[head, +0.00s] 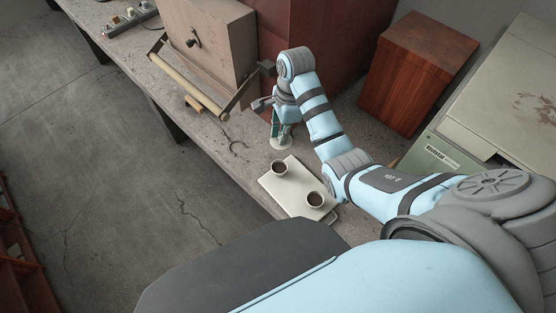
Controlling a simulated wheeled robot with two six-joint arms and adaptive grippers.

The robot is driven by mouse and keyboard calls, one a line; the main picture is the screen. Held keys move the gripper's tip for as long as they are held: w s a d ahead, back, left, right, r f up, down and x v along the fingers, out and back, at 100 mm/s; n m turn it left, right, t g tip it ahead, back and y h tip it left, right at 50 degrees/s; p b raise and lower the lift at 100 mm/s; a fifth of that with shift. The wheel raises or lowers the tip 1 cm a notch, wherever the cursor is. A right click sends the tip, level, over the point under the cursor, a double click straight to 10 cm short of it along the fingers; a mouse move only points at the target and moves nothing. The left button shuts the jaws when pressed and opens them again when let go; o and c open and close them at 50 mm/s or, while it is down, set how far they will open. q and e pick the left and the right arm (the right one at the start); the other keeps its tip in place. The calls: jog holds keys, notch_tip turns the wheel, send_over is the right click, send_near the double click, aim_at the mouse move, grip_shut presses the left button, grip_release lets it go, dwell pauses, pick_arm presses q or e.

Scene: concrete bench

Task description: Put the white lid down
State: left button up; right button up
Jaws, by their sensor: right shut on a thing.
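My right gripper (283,131) points down over the bench, beyond the tray. It is shut on the white lid (280,144), a small pale round piece showing below the fingertips. The lid is at or just above the bench top; I cannot tell whether it touches. The fingers hide part of it. My left gripper is not in view.
A dark hook-shaped item (236,145) lies left of the lid. A reddish-brown wooden box (415,75) stands behind right.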

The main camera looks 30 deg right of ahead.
jog(key=f+b, duration=0.1)
jog(key=f, duration=0.4)
jog(key=f+b, duration=0.1)
jog(key=f, duration=0.4)
jog(key=f+b, duration=0.1)
jog(key=f, duration=0.4)
jog(key=shift+w+f, duration=0.2)
jog(key=shift+w, duration=0.2)
jog(key=shift+s+r, duration=0.25)
jog(key=shift+s, duration=0.1)
grip_shut()
jog(key=o, duration=0.8)
grip_release()
jog(key=shift+w+f, duration=0.1)
jog(key=shift+w, duration=0.05)
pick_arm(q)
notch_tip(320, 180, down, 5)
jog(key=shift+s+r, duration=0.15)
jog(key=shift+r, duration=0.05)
